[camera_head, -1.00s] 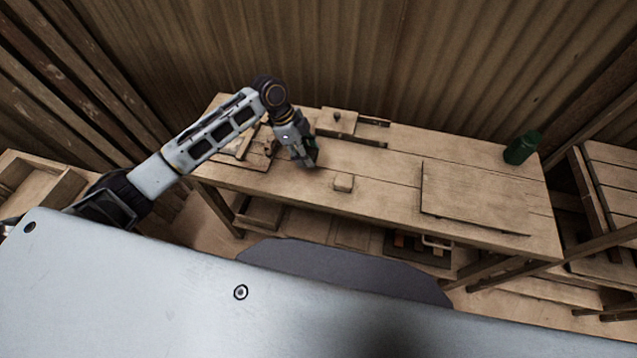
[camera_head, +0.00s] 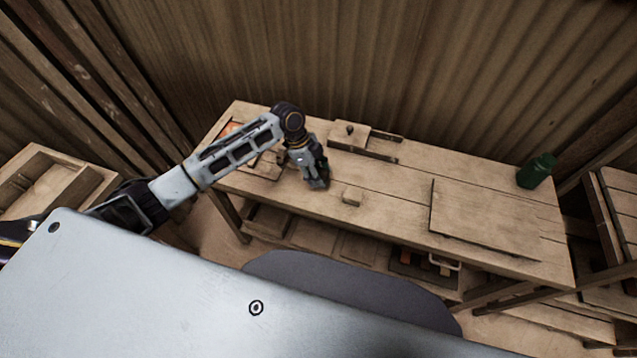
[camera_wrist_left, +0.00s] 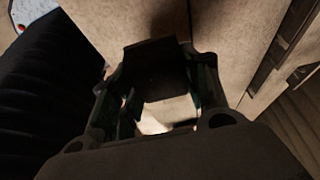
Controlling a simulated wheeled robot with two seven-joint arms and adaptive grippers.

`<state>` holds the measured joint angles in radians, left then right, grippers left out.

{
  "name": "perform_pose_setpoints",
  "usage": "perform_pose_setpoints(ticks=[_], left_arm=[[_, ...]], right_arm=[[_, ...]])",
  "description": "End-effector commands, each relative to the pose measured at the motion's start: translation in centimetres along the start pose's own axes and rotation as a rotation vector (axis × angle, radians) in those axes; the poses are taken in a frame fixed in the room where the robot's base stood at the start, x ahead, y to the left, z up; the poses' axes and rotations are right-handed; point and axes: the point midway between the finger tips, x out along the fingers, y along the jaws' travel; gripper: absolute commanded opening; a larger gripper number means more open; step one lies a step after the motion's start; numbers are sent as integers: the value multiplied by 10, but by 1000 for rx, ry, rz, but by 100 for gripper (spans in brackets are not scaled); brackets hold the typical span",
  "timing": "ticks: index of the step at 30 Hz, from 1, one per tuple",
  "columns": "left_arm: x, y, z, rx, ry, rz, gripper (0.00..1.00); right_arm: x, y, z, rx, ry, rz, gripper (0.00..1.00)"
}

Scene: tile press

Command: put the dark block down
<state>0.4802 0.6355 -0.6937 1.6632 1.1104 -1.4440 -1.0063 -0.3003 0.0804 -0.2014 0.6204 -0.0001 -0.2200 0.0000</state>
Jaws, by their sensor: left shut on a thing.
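My left gripper (camera_head: 318,184) is over the left half of the wooden bench (camera_head: 400,212), close to its top near the front edge. In the left wrist view its fingers (camera_wrist_left: 160,92) are shut on the dark block (camera_wrist_left: 158,78), which sits between them. In the head view the dark block is too small and too hidden by the gripper to make out. I cannot tell whether it touches the bench. My right gripper is not in view.
A small wooden block (camera_head: 352,195) lies just right of my left gripper. A wooden fixture with a knob (camera_head: 350,133) stands behind. Bare bench top lies between.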

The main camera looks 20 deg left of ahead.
Motion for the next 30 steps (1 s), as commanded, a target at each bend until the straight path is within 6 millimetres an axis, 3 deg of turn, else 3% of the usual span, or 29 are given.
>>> perform_pose_setpoints(ticks=[6,17,30], left_arm=[[15,0,6,0,1,0,24],[18,0,7,0,1,0,24],[50,0,21,0,0,-1,24]], right_arm=[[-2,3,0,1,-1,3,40],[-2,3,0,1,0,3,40],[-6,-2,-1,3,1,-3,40]])
